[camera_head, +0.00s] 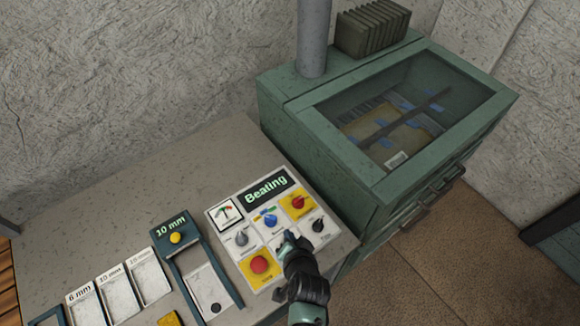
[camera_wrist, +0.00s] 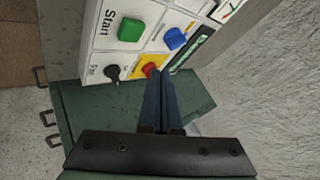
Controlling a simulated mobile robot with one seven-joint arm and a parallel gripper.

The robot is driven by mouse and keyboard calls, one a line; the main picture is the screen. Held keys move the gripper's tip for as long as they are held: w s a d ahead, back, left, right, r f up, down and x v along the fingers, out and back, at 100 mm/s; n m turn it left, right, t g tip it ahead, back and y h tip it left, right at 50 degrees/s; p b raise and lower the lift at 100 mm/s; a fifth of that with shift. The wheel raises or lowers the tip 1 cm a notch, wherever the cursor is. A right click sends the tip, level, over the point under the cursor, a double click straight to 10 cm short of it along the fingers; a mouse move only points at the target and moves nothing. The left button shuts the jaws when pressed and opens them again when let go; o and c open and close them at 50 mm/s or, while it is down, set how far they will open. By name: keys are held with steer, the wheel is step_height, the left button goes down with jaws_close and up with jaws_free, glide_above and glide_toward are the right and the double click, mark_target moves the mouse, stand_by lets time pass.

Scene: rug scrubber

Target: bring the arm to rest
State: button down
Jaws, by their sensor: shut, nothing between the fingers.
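My gripper (camera_head: 289,237) is over the lower right part of the control panel (camera_head: 215,224) in the head view, and my dark arm reaches up from the bottom edge. In the wrist view my gripper (camera_wrist: 160,74) has its two dark fingers together with nothing between them. The fingertips are near a red knob on a yellow tile (camera_wrist: 150,69). A green button (camera_wrist: 131,30) marked "Start", a blue knob (camera_wrist: 175,39) and a black knob (camera_wrist: 112,72) show nearby. I cannot tell whether the fingertips touch the panel. My gripper hides part of the panel in the head view.
The panel's display (camera_head: 266,187) reads "Beating". A red button (camera_head: 259,264) sits on a yellow tile. A green cabinet (camera_head: 290,104) with a glass top stands close behind and right. Left are a blue frame marked "10 mm" (camera_head: 171,227) and several pale plates (camera_head: 118,295). The counter's back left (camera_head: 130,190) is clear.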

steer(key=w+r+n+t+b, duration=0.1)
steer(key=w+r+t+b, duration=0.1)
steer(key=w+r, duration=0.55)
steer(key=w+r+n+t+b, duration=0.1)
steer(key=w+r+t+b, duration=0.2)
steer(key=r, duration=0.7)
step_height(320, 180, up, 19)
steer(key=w+n+t+b, duration=0.2)
steer(key=t, duration=0.2)
steer(key=s+r+n+t+b, duration=0.1)
steer(key=s+r+t, duration=0.2)
steer(key=s+r, duration=0.3)
steer(key=s+r+t+h+b, duration=0.1)
steer(key=s+r, duration=0.5)
steer(key=r, duration=0.6)
steer(key=s+r+n+t+h+b, duration=0.1)
steer(key=s+r+t+b, duration=0.1)
steer(key=s+r+t, duration=0.3)
step_height(320, 180, up, 4)
steer(key=shift+s+r+n+b, duration=0.15)
steer(key=shift+s+n+b, duration=0.2)
steer(key=shift+s, duration=0.45)
